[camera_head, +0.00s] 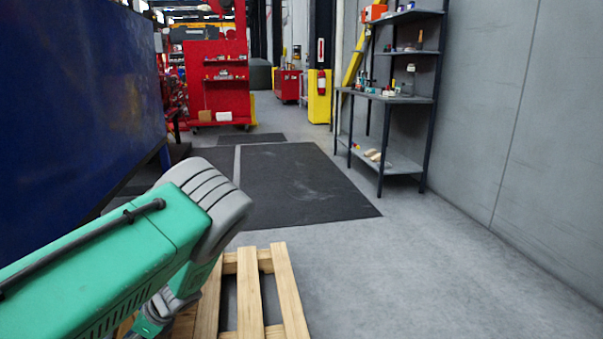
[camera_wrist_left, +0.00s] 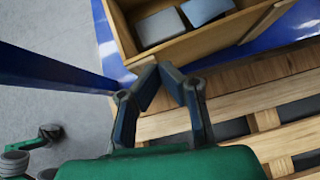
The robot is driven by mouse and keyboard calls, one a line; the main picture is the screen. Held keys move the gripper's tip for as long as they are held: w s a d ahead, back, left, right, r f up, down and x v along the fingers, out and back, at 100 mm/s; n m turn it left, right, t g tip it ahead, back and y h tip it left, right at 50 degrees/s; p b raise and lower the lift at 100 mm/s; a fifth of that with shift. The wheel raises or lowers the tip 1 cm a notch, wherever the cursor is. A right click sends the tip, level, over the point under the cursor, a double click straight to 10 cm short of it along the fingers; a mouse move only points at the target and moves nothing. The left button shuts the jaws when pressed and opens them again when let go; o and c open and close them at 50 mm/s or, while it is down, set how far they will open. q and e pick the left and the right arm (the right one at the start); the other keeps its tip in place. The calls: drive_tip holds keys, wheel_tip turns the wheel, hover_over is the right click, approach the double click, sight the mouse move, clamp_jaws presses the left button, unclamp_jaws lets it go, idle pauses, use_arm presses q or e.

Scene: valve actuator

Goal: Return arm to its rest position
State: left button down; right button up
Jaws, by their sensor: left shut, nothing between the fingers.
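My left arm, green with a grey ribbed elbow, comes in from the left in the head view and bends down over a wooden pallet (camera_head: 247,295). Its gripper is hidden there. In the left wrist view my left gripper (camera_wrist_left: 163,72) shows two dark fingers that lean together at their tips, with nothing held. The fingertips appear just in front of a wooden box (camera_wrist_left: 160,57); I cannot tell if they touch it. No valve actuator can be made out.
The box holds grey-blue blocks (camera_wrist_left: 160,27). A blue beam (camera_wrist_left: 55,70) runs at left in the wrist view. A large blue panel (camera_head: 75,110) stands left in the head view. Shelving (camera_head: 400,95) stands along the right wall. Floor around the black mat (camera_head: 295,190) is clear.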

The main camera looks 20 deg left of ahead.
use_arm(q)
drive_tip(key=s+d+f+n+t+h+p, duration=0.1)
drive_tip(key=s+d+f+n+h+p, duration=0.35)
drive_tip(key=s+d, duration=0.55)
drive_tip(key=s+d+r+n+t+h+p, duration=0.1)
drive_tip(key=s+d+r+n, duration=0.3)
drive_tip(key=d, duration=0.4)
drive_tip(key=s+d+r+n+t+h+p, duration=0.2)
drive_tip(key=s+d+r+n+p, duration=0.1)
drive_tip(key=s+d, duration=0.4)
drive_tip(key=shift+s+d+r+n+h, duration=0.15)
drive_tip(key=shift+d+r+n+h, duration=0.25)
drive_tip(key=shift+d+n, duration=0.35)
use_arm(e)
wheel_tip(320, 180, up, 9)
drive_tip(key=shift+f, duration=0.15)
use_arm(q)
drive_tip(key=shift+a, duration=0.15)
use_arm(e)
drive_tip(key=shift+a, duration=0.2)
